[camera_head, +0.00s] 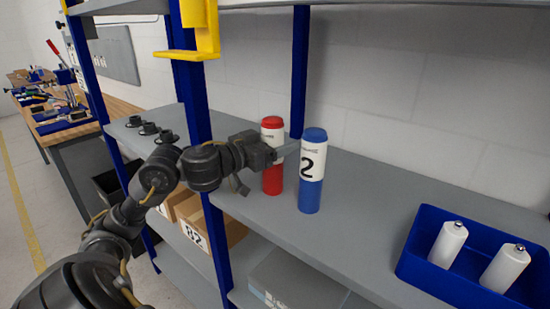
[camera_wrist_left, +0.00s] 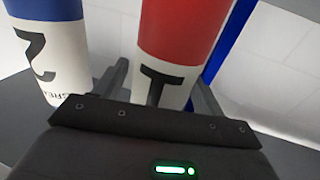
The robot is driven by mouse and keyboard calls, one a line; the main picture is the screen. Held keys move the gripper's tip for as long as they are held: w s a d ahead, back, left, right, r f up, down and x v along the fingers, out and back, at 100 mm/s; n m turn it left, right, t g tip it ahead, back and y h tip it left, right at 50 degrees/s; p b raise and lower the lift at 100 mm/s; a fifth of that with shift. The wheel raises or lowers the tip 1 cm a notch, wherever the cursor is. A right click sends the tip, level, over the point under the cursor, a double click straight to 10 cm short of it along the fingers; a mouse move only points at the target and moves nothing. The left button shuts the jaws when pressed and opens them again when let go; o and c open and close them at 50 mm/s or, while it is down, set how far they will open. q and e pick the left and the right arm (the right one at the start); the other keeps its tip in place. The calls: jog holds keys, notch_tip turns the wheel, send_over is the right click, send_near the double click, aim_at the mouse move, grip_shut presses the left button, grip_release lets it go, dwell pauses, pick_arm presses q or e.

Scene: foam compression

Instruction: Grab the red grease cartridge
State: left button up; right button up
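The red grease cartridge (camera_head: 272,181) stands upright on the grey shelf, with a red cap, a white label band and a red lower body. My left gripper (camera_head: 282,152) is at its label height, with one finger visible between it and the blue cartridge (camera_head: 312,192). In the left wrist view the red cartridge (camera_wrist_left: 184,28) lies between the two fingers (camera_wrist_left: 162,88). A small gap shows beside the left-hand finger, so the gripper looks open around it. The blue cartridge (camera_wrist_left: 45,9) stands close by, outside the fingers. My right gripper is not in view.
A blue bin (camera_head: 412,268) with two white bottles stands on the shelf at the right. Blue shelf posts (camera_head: 300,70) stand behind and beside the arm. Small black parts (camera_head: 150,128) lie at the shelf's left. Cardboard boxes (camera_head: 228,228) sit below.

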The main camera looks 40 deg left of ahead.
pick_arm(q)
jog(key=shift+w, duration=0.1)
jog(key=shift+c, duration=1.1)
jog(key=shift+w+d+f, duration=0.1)
jog(key=shift+w+f, duration=0.05)
jog(key=shift+w, duration=0.15)
jog(key=c, duration=0.5)
jog(key=shift+s, duration=0.1)
jog(key=c, duration=0.5)
jog(key=shift+c, duration=0.3)
